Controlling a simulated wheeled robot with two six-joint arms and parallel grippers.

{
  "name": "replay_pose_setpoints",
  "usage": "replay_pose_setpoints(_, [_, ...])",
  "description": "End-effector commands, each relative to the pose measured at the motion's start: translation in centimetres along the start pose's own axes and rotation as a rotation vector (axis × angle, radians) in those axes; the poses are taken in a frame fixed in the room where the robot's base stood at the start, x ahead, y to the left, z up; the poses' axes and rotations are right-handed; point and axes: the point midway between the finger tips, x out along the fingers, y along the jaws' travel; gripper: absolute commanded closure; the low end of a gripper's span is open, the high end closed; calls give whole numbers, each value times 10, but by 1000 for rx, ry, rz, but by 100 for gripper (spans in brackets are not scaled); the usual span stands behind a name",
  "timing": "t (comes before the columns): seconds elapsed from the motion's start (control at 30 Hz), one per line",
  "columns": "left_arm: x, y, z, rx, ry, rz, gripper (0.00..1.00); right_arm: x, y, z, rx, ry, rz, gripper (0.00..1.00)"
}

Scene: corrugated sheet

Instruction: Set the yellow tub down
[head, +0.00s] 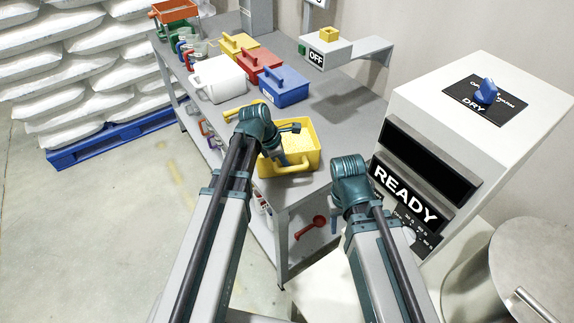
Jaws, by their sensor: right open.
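The yellow tub (308,147) is upright at the near end of the grey table, open at the top, with a yellow handle (290,170) on its near side. I cannot tell whether its base touches the tabletop. My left gripper (281,156) is at the tub's left part, close above the handle. My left wrist hides part of it, and whether its fingers close on the handle does not show. My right gripper (333,222) is open, mostly hidden below my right wrist, right of and below the tub, apart from it.
Blue (284,88), red (259,68) and white (217,80) containers stand behind the tub on the table (345,112). A white machine reading READY (403,193) stands close on the right. A red scoop (305,229) hangs at the table's near end.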

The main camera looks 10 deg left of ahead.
Motion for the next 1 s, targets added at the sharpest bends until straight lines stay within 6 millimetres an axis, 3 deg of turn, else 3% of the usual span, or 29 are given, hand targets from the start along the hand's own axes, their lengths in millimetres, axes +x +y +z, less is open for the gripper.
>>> replay_pose_setpoints(0.03, [2, 0, -1, 1, -2, 1, 100, 3, 0, 0, 0, 0, 0, 50])
replay_pose_setpoints(0.1, [1, 0, -1, 0, 0, 0, 82, 1, 0, 0, 0, 0, 0, 50])
replay_pose_setpoints(0.2, [1, 0, -1, 0, 0, 0, 65, 1, 0, 0, 0, 0, 0, 50])
replay_pose_setpoints(0.67, [-4, 0, 1, -1, 0, 0, 65, -4, 0, 0, 0, 0, 0, 50])
replay_pose_setpoints(1.0, [-44, 0, 3, -1, 0, 1, 65, -42, 4, 2, 0, 0, 0, 50])
